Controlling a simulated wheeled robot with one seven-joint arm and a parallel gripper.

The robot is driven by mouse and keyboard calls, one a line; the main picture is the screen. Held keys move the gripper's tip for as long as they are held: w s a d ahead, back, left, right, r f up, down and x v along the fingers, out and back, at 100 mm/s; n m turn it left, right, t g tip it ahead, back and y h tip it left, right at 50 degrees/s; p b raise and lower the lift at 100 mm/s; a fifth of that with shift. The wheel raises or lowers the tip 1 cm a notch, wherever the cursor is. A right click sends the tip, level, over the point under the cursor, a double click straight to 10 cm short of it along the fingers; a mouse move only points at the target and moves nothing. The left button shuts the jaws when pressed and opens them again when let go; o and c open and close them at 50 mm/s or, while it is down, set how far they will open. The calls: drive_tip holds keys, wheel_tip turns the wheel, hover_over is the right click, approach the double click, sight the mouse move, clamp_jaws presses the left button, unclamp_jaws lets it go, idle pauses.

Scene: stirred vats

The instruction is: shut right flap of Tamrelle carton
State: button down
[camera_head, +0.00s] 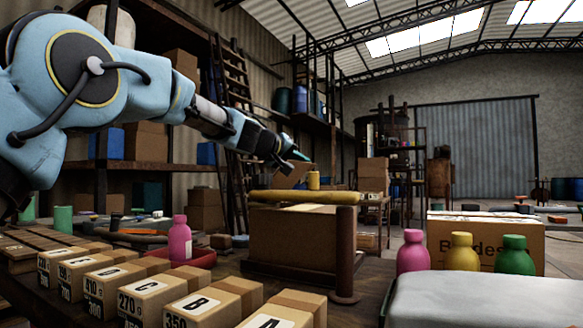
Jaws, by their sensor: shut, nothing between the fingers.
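A brown carton (295,240) stands in the middle of the bench, its top edge partly hidden behind a yellow bar. No Tamrelle name can be read on it, so I cannot tell for sure that it is the task's carton. A tilted brown panel (287,174) rises behind the bar, below my gripper; it may be a raised flap. My gripper (303,156) is shut and empty, reaching in from the left above the carton. From this view I cannot tell whether it touches the panel.
Small labelled boxes (150,295) fill the left front. A pink bottle (180,240) stands left. Several bottles, a lettered carton (520,238) and a grey-white slab (490,300) are right.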

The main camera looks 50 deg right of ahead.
drive_tip(key=shift+s+d+f+m+t+b, duration=0.15)
drive_tip(key=shift+s+f+m+b, duration=0.1)
drive_tip(key=shift+s+f+m, duration=0.2)
drive_tip(key=shift+s+d+f+m+t+b, duration=0.15)
drive_tip(key=shift+s+f+m+b, duration=0.15)
drive_tip(key=shift+s, duration=0.25)
drive_tip(key=shift+a, duration=0.15)
